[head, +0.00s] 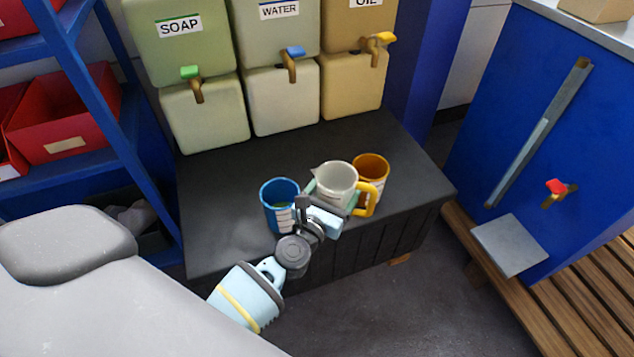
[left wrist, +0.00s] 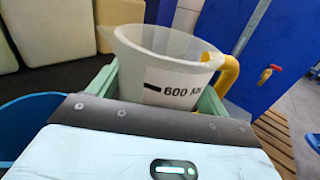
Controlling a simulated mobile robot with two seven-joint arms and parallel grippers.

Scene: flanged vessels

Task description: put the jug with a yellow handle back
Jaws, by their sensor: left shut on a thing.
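The jug with a yellow handle (head: 336,177) is a whitish, translucent measuring jug with a spout. In the head view it is upright above the dark bench, between a blue cup and an orange cup. In the left wrist view the jug (left wrist: 170,65) shows a "600" mark, with its yellow handle (left wrist: 229,75) on the right. My left gripper (head: 327,200) is shut on the jug, with pale green fingers on both sides of its body. The jug's base is hidden, so I cannot tell whether it touches the bench. My right gripper is not in view.
The blue cup (head: 280,204) stands close left of the jug and the orange cup (head: 373,172) close right, behind the handle. The dark bench (head: 225,235) is clear at left. Soap, water and oil tanks (head: 285,95) with taps stand behind. A blue cabinet (head: 530,120) is at right.

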